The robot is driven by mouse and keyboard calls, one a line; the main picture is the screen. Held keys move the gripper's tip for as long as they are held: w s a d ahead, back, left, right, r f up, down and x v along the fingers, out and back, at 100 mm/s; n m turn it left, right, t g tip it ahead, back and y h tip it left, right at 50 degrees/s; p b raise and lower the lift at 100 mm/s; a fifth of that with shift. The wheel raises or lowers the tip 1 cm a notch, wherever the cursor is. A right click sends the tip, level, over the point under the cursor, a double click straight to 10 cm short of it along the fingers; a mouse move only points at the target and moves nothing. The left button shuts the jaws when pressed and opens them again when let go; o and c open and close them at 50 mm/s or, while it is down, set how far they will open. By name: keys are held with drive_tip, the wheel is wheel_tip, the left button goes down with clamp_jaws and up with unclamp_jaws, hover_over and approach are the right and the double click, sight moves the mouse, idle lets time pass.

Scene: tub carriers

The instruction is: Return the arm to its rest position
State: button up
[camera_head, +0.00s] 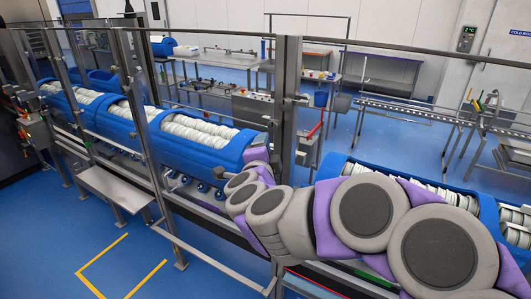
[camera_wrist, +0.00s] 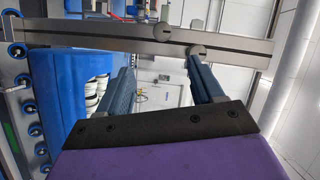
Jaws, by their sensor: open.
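My arm, in grey and purple, reaches in the head view from the lower right towards the middle. Its far end is beside a blue tub (camera_head: 203,157) filled with white round items. The jaws are hard to make out there. In the wrist view my gripper (camera_wrist: 162,68) shows two dark blue fingers spread well apart with nothing between them. Beyond the fingertips a grey metal bar (camera_wrist: 90,34) with round knobs crosses the picture. I cannot tell whether the fingers touch it. The blue tub (camera_wrist: 60,85) shows at the left of the wrist view.
A metal guard post (camera_head: 286,90) stands close beside my arm. A rail fence (camera_head: 130,80) runs along the line of tubs. Another blue tub (camera_head: 345,168) lies behind my arm at the right. Open blue floor (camera_head: 60,225) with yellow marking is at the lower left.

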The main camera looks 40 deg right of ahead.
idle(0.3)
drive_tip(key=w+a+f+n+t+y+b, duration=0.2)
drive_tip(key=w+a+n+t+y, duration=0.15)
drive_tip(key=a+n+y, duration=0.7)
drive_tip(key=s+a+f+n+g+y+b, duration=0.1)
drive_tip(key=s+a+f+n+g+y, duration=0.2)
drive_tip(key=a, duration=0.5)
drive_tip(key=s+a+f+n+y+b, duration=0.1)
drive_tip(key=a+f+n, duration=0.2)
drive_tip(key=a+f, duration=0.35)
drive_tip(key=s+a+f+n+g+b, duration=0.1)
drive_tip(key=s+a+f+n+g, duration=0.25)
drive_tip(key=s+a, duration=0.2)
drive_tip(key=s+d+f+n+g+b, duration=0.1)
drive_tip(key=s+d+f+g, duration=0.1)
drive_tip(key=s, duration=0.6)
drive_tip(key=s+d+f+n+g+h+b, duration=0.1)
drive_tip(key=s+f+g, duration=0.3)
drive_tip(key=s, duration=0.4)
drive_tip(key=s+d+f+n+g+h+b, duration=0.1)
drive_tip(key=s+d+f+n+g, duration=0.1)
drive_tip(key=s, duration=0.6)
drive_tip(key=shift+s+d+f+g, duration=0.15)
drive_tip(key=shift+d+f+g, duration=0.35)
drive_tip(key=shift+f+g, duration=0.6)
drive_tip(key=shift+r+h, duration=0.15)
drive_tip(key=shift+h, duration=0.1)
drive_tip(key=shift+c, duration=0.2)
